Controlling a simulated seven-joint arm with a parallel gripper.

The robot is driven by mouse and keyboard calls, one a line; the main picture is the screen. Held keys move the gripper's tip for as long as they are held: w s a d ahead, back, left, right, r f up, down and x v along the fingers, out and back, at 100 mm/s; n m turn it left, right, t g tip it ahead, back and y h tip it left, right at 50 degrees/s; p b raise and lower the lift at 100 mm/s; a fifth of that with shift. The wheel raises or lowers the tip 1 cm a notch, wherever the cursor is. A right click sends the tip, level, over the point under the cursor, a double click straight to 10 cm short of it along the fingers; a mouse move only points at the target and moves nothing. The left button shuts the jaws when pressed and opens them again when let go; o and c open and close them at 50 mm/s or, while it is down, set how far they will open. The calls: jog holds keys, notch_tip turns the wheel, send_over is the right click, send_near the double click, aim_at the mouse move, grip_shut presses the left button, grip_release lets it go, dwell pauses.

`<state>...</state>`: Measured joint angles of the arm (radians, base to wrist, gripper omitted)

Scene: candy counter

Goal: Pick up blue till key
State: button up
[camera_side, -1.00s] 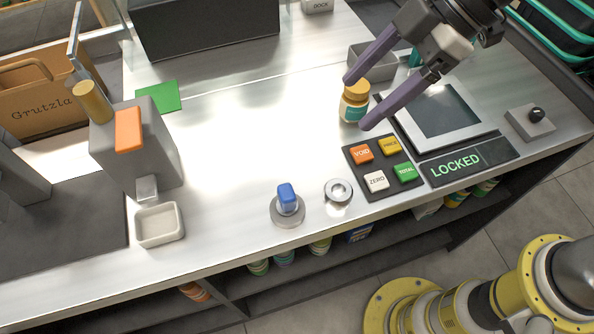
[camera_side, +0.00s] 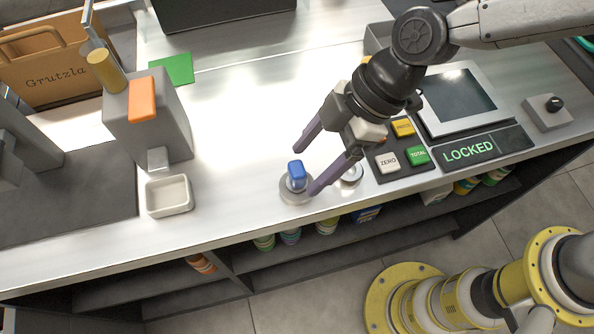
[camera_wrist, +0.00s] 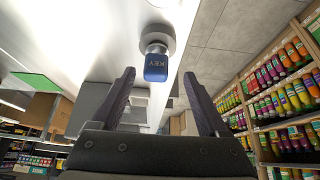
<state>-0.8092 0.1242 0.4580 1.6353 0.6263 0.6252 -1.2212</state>
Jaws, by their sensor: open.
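The blue till key (camera_side: 296,174) stands upright on a round grey metal base (camera_side: 297,192) near the counter's front edge. In the wrist view the key (camera_wrist: 155,66) shows its "KEY" lettering, ahead of and between the fingertips. My gripper (camera_side: 304,166) is open and empty, with its two purple-grey fingers reaching down towards the key from the upper right. In the side view the near fingertip is close to the key's right side; I cannot tell if it touches. In the wrist view my gripper (camera_wrist: 160,75) has its fingers wide apart.
A round metal lock (camera_side: 351,173) sits just right of the key, partly behind a finger. The button pad (camera_side: 391,176) and LOCKED display (camera_side: 468,151) lie further right. A white dish (camera_side: 168,196) and grey dispenser (camera_side: 150,125) stand left. The counter between is clear.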

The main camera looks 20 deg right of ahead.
aim_at(297, 174)
jog(key=x, duration=0.4)
jog(key=shift+w+a+f, duration=0.1)
jog(key=shift+w+f, duration=0.1)
jog(key=shift+w, duration=0.1)
grip_shut()
